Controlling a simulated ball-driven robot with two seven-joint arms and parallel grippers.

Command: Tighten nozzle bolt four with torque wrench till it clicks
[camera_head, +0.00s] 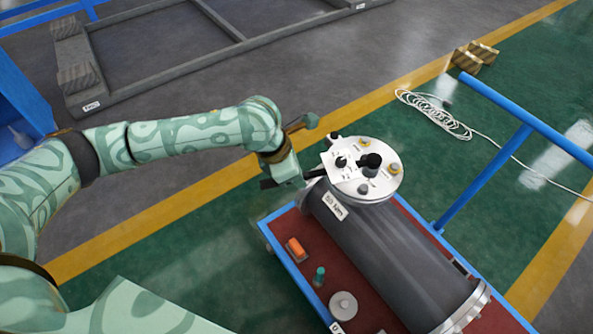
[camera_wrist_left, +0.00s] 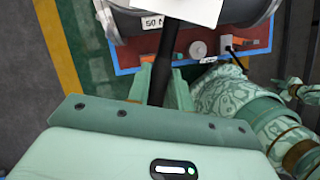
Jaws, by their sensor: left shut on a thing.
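A dark cylindrical shell (camera_head: 385,255) lies on a cart, with a label on its side. At its far end a white round flange (camera_head: 350,187) carries several bolts, small labels and a dark central piece. I cannot read which bolt is number four. My left gripper (camera_head: 288,180) is beside the flange's left edge. In the left wrist view it is shut on a black bar (camera_wrist_left: 166,62), apparently the torque wrench handle. The bar's far end runs under a white sheet (camera_wrist_left: 190,8), so its contact with a bolt is hidden. My right gripper (camera_wrist_left: 292,88) shows small at the right.
The cart's red top (camera_head: 305,268) with blue edges holds an orange block (camera_head: 296,249), a teal-topped piece (camera_head: 319,276) and a round grey piece (camera_head: 343,305). A blue handle rail (camera_head: 480,180) rises at right. White cable (camera_head: 435,112) lies on the green floor.

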